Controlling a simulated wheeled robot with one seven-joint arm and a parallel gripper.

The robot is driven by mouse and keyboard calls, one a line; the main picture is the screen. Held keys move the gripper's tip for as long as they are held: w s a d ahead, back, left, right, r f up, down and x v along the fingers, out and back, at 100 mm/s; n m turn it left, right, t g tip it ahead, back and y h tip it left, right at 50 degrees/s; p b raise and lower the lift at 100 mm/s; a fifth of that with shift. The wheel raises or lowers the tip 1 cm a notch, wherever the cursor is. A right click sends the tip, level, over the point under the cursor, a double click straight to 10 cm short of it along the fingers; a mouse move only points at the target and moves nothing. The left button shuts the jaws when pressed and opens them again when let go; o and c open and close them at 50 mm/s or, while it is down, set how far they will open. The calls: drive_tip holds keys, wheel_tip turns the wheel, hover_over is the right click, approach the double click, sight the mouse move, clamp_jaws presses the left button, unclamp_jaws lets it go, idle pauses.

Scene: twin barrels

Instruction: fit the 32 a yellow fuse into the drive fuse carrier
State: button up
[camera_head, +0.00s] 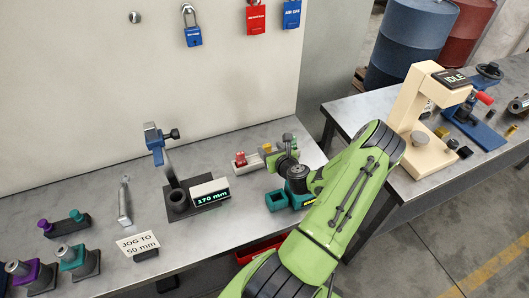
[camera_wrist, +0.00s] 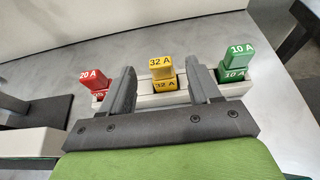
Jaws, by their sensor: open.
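The yellow fuse (camera_wrist: 162,69), marked 32 A, stands in the middle of a pale rack (camera_wrist: 145,97) in the wrist view. It also shows small in the head view (camera_head: 267,148). My gripper (camera_wrist: 163,77) is open, with one finger on each side of the yellow fuse in the picture. Gaps show on both sides, and I cannot tell how far down the fingers reach. In the head view my gripper (camera_head: 279,161) is over the rack, partly hidden by my arm. I cannot pick out the drive fuse carrier for sure.
A red 20 A fuse (camera_wrist: 96,80) stands left of the yellow one and a green 10 A fuse (camera_wrist: 236,61) right. A teal block (camera_head: 277,200) lies in front of the rack, partly behind my arm. A 170 mm display (camera_head: 210,194) stands left.

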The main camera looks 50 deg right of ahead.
sight(268, 146)
drive_tip(key=x, duration=0.6)
drive_tip(key=shift+w+f+p, duration=0.1)
drive_tip(key=shift+p, duration=0.2)
drive_tip(key=shift+c, duration=0.4)
drive_tip(key=c, duration=1)
